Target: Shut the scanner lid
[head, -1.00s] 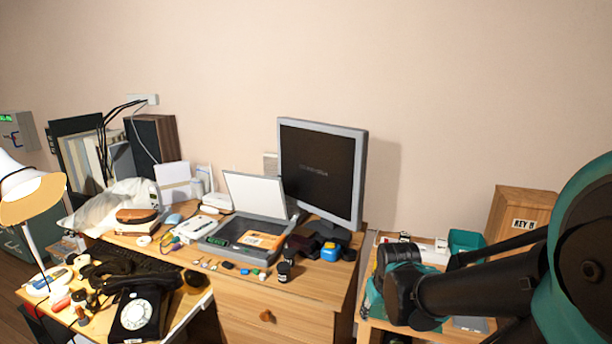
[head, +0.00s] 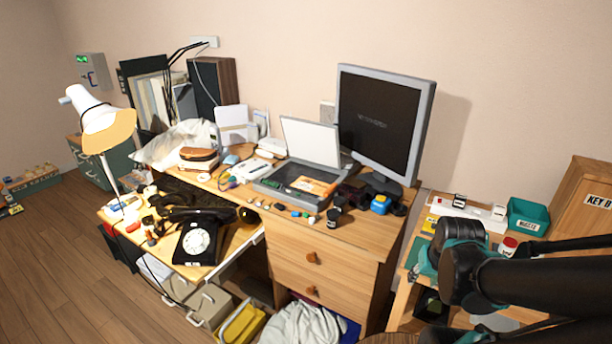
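The scanner (head: 270,184) is a dark grey flatbed on the wooden desk, left of the monitor. Its lid (head: 310,139) stands raised at the back edge, with the white underside facing forward. An orange item (head: 313,186) lies on the scanner's bed. My arm reaches in at the lower right, well to the right of the scanner and apart from it. The dark and teal parts of my arm are in view, but I cannot make out my gripper's fingertips.
A monitor (head: 385,120) stands right of the scanner. Small objects and a dark jar (head: 334,217) lie along the desk's front edge. A black dial phone (head: 198,238) and a lamp (head: 104,122) are at left. A side table with a teal bin (head: 527,215) is at right.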

